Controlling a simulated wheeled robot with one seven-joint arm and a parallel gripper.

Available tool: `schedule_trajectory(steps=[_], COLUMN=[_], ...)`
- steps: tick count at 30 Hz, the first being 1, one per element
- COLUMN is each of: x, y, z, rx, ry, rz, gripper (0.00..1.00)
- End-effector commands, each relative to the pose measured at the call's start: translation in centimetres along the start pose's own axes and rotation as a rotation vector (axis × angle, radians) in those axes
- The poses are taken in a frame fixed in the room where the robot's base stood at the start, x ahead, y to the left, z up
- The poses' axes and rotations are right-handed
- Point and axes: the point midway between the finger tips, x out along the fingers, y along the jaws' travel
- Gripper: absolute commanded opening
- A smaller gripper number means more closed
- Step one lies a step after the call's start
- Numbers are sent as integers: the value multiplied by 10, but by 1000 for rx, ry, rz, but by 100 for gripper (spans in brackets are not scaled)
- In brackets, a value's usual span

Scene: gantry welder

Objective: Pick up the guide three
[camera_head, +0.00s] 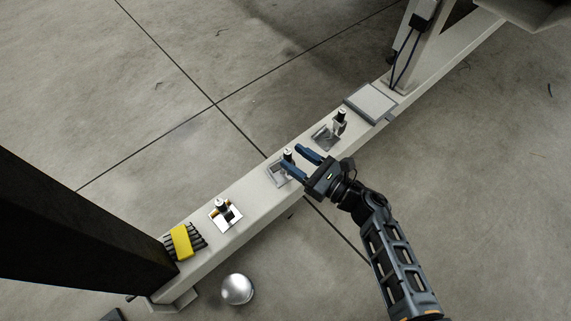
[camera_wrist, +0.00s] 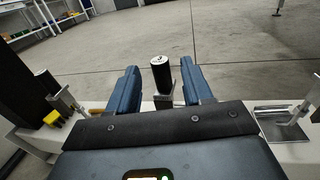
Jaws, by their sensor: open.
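Three similar upright pieces, each a dark cylinder with a pale top beside a metal plate, stand along a pale beam (camera_head: 250,193). I cannot tell by any label which is guide three. The middle piece (camera_head: 287,154) is at my gripper (camera_head: 291,157). In the wrist view its black cylinder (camera_wrist: 161,74) shows between the two blue fingers of my gripper (camera_wrist: 159,80), with a gap on both sides. My gripper is open and holds nothing. The left piece (camera_head: 221,204) and the right piece (camera_head: 340,118) stand apart from it. The middle piece's lower part is hidden in the wrist view.
A square grey plate (camera_head: 370,103) lies on the beam at the right. The floor around is mostly clear.

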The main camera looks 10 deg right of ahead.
Motion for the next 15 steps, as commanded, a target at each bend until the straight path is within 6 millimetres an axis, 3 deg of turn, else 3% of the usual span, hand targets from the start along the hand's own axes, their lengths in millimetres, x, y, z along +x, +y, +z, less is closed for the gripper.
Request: schedule_trajectory(steps=[6, 13, 15], x=[30, 33, 33], y=[-1, -1, -1], z=[-1, 0, 0], rx=[-1, 0, 0], ry=[-2, -1, -1], rz=[2, 0, 0], gripper=[50, 50, 45])
